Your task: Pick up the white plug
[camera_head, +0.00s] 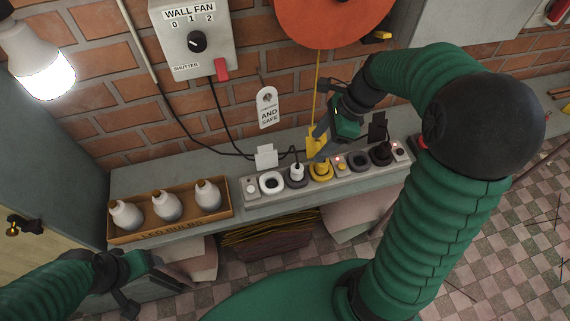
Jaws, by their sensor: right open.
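A white plug (296,171) stands upright in a dark round socket of the power strip (334,189) on the grey ledge. A dark cord runs from it. A yellow plug (320,168) sits in the socket just right of it. My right gripper (321,134) is open and hangs above and behind the strip, up and to the right of the white plug, apart from it. Its far finger is partly hidden. My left gripper (130,290) is low at the left, below the bulb box and far from the plug; its jaws are unclear.
A wooden box (168,230) with three bulbs stands left of the strip. A white tag (265,156), yellow tag (313,146) and black tag (377,126) stand behind the strip. A dark plug (381,153) sits near its right end. A yellow cord (318,85) hangs behind.

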